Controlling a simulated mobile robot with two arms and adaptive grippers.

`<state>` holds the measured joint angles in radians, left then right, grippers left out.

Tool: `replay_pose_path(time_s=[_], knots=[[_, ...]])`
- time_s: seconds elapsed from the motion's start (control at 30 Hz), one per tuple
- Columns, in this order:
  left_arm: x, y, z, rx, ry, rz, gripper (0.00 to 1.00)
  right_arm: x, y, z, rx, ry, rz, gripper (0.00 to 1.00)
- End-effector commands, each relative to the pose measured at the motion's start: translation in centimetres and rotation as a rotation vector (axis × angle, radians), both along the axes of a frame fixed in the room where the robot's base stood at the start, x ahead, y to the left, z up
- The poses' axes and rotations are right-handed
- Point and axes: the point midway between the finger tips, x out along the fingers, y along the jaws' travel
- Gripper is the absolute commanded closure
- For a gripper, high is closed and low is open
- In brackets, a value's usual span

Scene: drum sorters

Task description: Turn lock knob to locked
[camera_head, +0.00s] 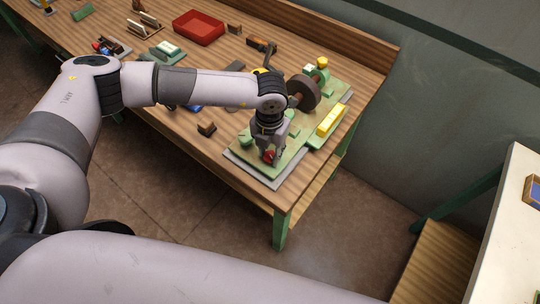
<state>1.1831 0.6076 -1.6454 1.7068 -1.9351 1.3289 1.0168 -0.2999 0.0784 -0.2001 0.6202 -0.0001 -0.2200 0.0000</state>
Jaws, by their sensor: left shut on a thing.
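The drum sorter's green board (254,164) lies on a grey base plate near the right front corner of the wooden table. A small red knob (270,156) sits near its front end. My left gripper (269,158) points down over the board and is shut on the red knob, partly covering it. Which way the knob is turned cannot be seen. A dark brown drum (304,93) stands farther back on the board. A yellow bar (331,120) lies along its right side. My right gripper is not in view.
A red tray (199,27) stands at the back of the wooden table (187,128). Small blocks and tools lie to the left of the board. A wall rises behind the table's right end. A white table (500,230) stands at the right edge.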

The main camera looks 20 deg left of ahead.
Motion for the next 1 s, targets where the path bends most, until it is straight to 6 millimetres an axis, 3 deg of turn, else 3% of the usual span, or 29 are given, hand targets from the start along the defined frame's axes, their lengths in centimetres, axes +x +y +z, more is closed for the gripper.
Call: replay_pose_path(time_s=[0.03, 1.0], knots=[[0.1, 0.0, -0.6, -0.001, -0.003, -0.045, 1.0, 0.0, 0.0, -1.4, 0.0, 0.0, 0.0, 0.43], [0.1, 0.0, -0.4, 0.001, -0.004, -0.912, 1.0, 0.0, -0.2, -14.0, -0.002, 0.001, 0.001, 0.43]])
